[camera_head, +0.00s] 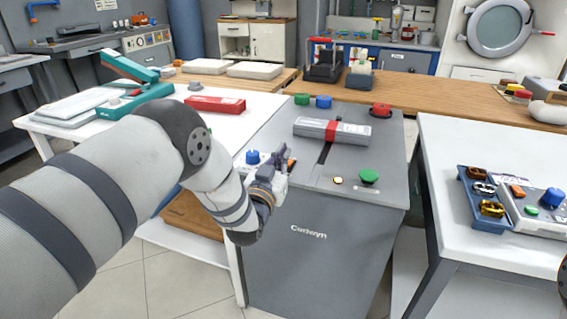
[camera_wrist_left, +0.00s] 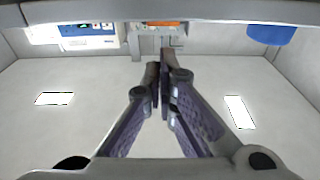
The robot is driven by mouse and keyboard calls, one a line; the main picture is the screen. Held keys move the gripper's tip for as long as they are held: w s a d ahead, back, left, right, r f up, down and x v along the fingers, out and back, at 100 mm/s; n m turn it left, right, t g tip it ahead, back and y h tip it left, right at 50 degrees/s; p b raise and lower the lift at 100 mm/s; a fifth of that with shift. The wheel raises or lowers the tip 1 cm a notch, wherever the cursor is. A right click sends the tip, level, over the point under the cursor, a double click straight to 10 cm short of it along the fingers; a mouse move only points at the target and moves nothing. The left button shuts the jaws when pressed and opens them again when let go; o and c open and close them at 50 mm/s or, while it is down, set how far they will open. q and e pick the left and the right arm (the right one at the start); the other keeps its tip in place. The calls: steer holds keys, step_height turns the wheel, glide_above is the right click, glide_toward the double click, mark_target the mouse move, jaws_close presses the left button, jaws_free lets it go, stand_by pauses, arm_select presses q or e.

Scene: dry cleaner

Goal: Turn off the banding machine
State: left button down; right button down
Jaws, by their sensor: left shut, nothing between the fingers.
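The banding machine (camera_head: 315,232) is a grey cabinet in the middle of the head view, with a grey top. A grey pack with a red band (camera_head: 333,131) lies across the slot in its top. A red mushroom button (camera_head: 381,110) is at the back right of the top, and a green mushroom button (camera_head: 369,177) is at the front right. A blue knob (camera_head: 252,157) is at the front left, beside my left gripper (camera_head: 282,154). The gripper is shut and empty over the front left edge, partly hiding an orange part. Its closed fingers show in the left wrist view (camera_wrist_left: 163,72).
A white table (camera_head: 450,140) at the right holds a blue tray (camera_head: 482,208) and a control box (camera_head: 537,222). A white table at the left bears a teal device (camera_head: 145,112) and a red box (camera_head: 215,104). A wooden counter (camera_head: 440,92) runs behind the machine.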

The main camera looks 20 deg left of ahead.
arm_select(q)
steer(key=shift+s+f, duration=0.15)
steer(key=shift+f, duration=0.6)
